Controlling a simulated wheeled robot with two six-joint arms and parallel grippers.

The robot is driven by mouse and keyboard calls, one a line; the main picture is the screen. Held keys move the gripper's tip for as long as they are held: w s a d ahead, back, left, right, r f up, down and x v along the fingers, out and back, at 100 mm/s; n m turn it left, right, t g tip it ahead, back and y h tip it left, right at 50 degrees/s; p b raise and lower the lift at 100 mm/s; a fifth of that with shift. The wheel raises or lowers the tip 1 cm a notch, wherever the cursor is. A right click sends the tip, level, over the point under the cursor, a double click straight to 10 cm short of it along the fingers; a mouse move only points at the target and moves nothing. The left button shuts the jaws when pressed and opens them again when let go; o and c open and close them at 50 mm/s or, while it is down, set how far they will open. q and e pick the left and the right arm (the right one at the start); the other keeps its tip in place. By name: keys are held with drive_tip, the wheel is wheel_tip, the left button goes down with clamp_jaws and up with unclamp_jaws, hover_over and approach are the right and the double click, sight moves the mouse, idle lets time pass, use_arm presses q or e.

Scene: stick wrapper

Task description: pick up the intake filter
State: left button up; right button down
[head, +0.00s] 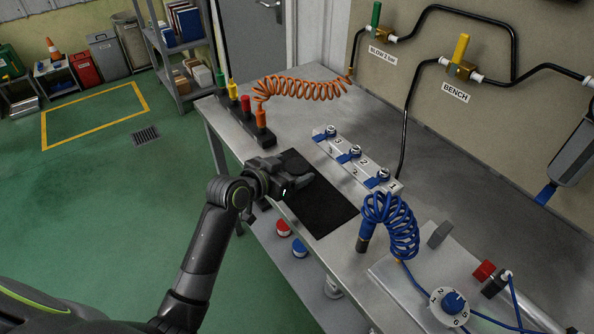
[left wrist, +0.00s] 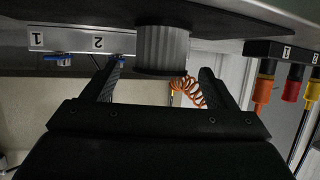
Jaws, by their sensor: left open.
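A grey ribbed cylinder, which looks like the intake filter (left wrist: 162,48), shows in the left wrist view between the spread fingers of my left gripper (left wrist: 160,80). That view is upside down, and the filter stands on a dark surface. A gap shows between the filter and each finger; contact is not visible. In the head view my left gripper (head: 288,184) is low over the black mat (head: 322,212) on the bench and largely hides the filter. My right gripper is in neither view.
The metal bench (head: 370,118) carries a valve manifold (head: 358,160) behind the mat. A blue coiled hose (head: 400,228) and a dial panel (head: 450,300) are at right.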

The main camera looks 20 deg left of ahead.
use_arm(q)
drive_tip(key=shift+x, duration=1.25)
drive_tip(key=c, duration=1.1)
